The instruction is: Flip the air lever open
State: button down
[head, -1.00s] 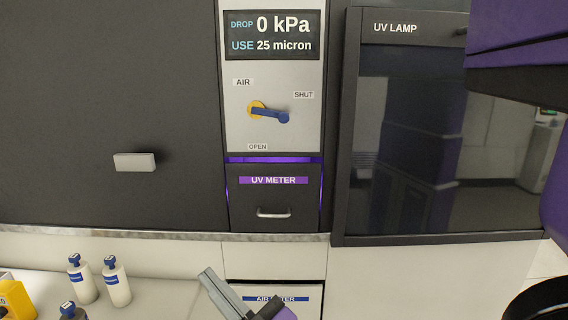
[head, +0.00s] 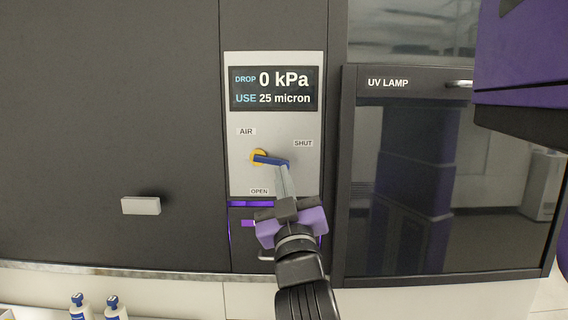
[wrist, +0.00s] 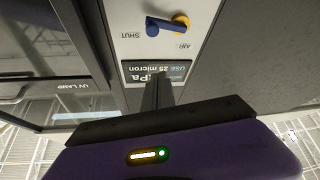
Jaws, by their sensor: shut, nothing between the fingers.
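The air lever (head: 268,160) is a blue handle on a yellow hub (head: 258,156), mounted on a light grey panel (head: 300,180). The handle points right and slightly down from the hub, towards the SHUT label; the OPEN label is below the hub. My gripper (head: 283,170) is shut and empty, with its fingertips at the handle's right end, which they partly cover. I cannot tell whether they touch. In the wrist view the picture is upside down, and the lever (wrist: 164,26) shows beyond the fingers (wrist: 157,93).
The display (head: 271,88) above reads 0 kPa and 25 micron. The UV lamp door (head: 440,200) with a handle is at right. A pale handle (head: 141,205) sticks out of the dark panel at left. White bottles (head: 117,312) stand at the bottom left.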

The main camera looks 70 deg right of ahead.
aim_at(271, 162)
jog(key=shift+w+d+f+b, duration=0.1)
jog(key=shift+d+f+b, duration=0.1)
jog(key=shift+b, duration=0.1)
jog(key=x, duration=0.9)
jog(key=f, duration=0.1)
jog(key=d+f, duration=0.1)
jog(key=f, duration=0.1)
jog(key=shift+s+d+f, duration=0.15)
jog(key=shift+s+d, duration=0.1)
jog(key=shift+d, duration=0.05)
jog(key=shift+f, duration=0.15)
